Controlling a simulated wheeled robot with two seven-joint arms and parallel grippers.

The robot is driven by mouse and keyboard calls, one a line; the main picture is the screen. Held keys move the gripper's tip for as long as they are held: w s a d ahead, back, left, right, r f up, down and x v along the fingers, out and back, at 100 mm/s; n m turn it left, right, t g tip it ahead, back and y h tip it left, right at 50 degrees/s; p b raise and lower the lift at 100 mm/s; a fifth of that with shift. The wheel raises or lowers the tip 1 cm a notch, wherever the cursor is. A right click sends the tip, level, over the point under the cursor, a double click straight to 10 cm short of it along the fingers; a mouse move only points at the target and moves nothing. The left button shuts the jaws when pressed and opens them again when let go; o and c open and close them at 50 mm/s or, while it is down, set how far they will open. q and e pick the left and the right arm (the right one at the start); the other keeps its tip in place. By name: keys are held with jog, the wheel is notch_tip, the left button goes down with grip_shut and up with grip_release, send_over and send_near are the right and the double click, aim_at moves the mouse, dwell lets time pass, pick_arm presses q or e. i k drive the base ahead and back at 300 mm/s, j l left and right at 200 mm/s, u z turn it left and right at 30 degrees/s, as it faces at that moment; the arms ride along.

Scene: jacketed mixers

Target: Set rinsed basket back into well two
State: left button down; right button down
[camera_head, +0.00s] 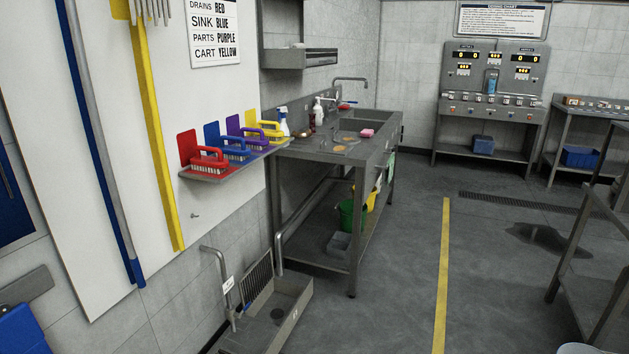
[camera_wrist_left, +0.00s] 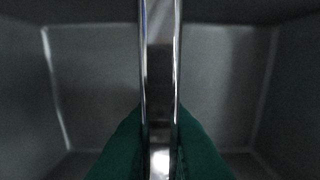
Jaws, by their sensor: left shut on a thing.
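In the left wrist view my left gripper (camera_wrist_left: 160,135), with dark green fingers, is shut on a shiny upright metal bar (camera_wrist_left: 160,60). The bar runs up the middle of the picture; whether it is the basket's handle I cannot tell for sure. Behind it is the inside of a dark grey box-like space (camera_wrist_left: 210,90) with pale edge lines, which may be the basket or a basin. Neither gripper shows in the head view. I cannot make out the basket or well two there.
A steel sink bench (camera_head: 350,150) stands ahead, with bottles and a pink sponge. Coloured brushes sit on a wall shelf (camera_head: 220,172) at left. A low floor basin (camera_head: 290,300) lies below. Open floor (camera_head: 400,270) with a yellow line runs to a control panel (camera_head: 490,90).

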aim_at(277, 313)
jog(key=i+z, duration=0.45)
jog(key=i, duration=0.55)
jog(key=i+l+u, duration=0.15)
jog(key=i, duration=0.45)
jog(key=i+l+u, duration=0.15)
jog(key=i, duration=0.4)
jog(key=i+l+u, duration=0.1)
jog(key=i+u, duration=0.25)
jog(key=i+l+u, duration=0.15)
jog(key=u, duration=0.2)
jog(key=i+l+u, duration=0.35)
jog(key=i+j, duration=0.05)
